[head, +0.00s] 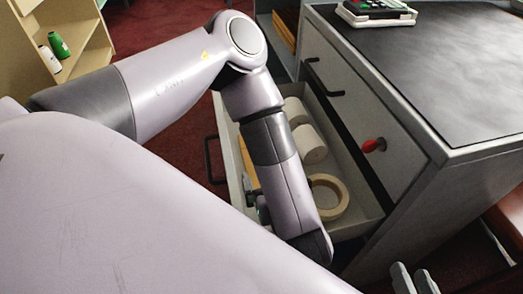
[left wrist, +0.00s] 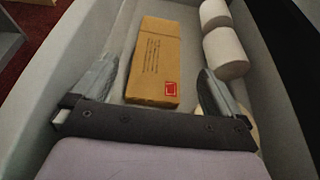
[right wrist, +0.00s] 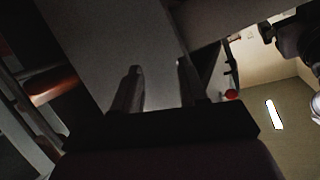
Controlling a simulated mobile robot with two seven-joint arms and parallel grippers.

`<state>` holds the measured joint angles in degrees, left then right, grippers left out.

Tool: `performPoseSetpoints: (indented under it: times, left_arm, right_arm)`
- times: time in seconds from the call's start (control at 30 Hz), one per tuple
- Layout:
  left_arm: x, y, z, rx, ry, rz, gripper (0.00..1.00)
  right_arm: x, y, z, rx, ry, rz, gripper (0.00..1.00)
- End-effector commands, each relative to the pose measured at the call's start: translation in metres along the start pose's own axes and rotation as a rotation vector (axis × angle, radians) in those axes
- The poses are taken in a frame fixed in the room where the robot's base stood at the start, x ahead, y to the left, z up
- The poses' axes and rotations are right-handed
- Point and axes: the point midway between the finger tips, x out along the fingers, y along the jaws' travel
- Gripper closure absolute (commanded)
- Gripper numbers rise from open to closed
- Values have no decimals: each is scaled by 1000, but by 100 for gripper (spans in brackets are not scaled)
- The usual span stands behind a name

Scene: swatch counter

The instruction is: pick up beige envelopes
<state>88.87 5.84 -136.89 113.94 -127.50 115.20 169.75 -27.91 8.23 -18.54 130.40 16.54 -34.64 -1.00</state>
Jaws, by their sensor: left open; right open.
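A stack of beige envelopes (left wrist: 152,65) with a red stamp mark lies in the open drawer (left wrist: 55,75), as seen in the left wrist view. In the head view only a thin strip of the stack (head: 247,160) shows beside my left arm. My left gripper (left wrist: 155,80) is open, with one finger on each side of the stack in the picture; I cannot tell whether they touch it. In the head view my left arm mostly hides this gripper. My right gripper (head: 415,281) is open and empty, low by the counter's front right side; its fingers also show in the right wrist view (right wrist: 158,75).
The drawer also holds white paper rolls (head: 309,143) and a beige tape ring (head: 328,197). A red knob (head: 374,145) sticks out of the counter (head: 450,70). A card terminal (head: 376,12) stands on top. A shelf (head: 85,60) holds a green and a white bottle.

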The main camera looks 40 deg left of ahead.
Motion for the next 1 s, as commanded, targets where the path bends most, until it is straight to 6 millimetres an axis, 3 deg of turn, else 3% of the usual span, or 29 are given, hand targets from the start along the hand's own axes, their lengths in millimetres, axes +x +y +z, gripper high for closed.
performPoseSetpoints:
  times: [0.03,0.13,0.47,0.8,1.0]
  left_arm:
    - [6,1,-17,2,1,2,0]
    - [14,1,-34,2,1,2,0]
    - [31,0,-28,1,2,2,0]
    - [71,1,-32,-2,4,5,0]
    - [84,1,-30,0,3,2,0]
  right_arm:
    - [5,-1,5,14,8,-17,57]
    - [9,-6,5,39,19,-47,57]
    - [3,-1,4,-5,41,-22,57]
    - [-4,13,8,-111,106,29,57]
    - [-10,17,6,-167,142,54,57]
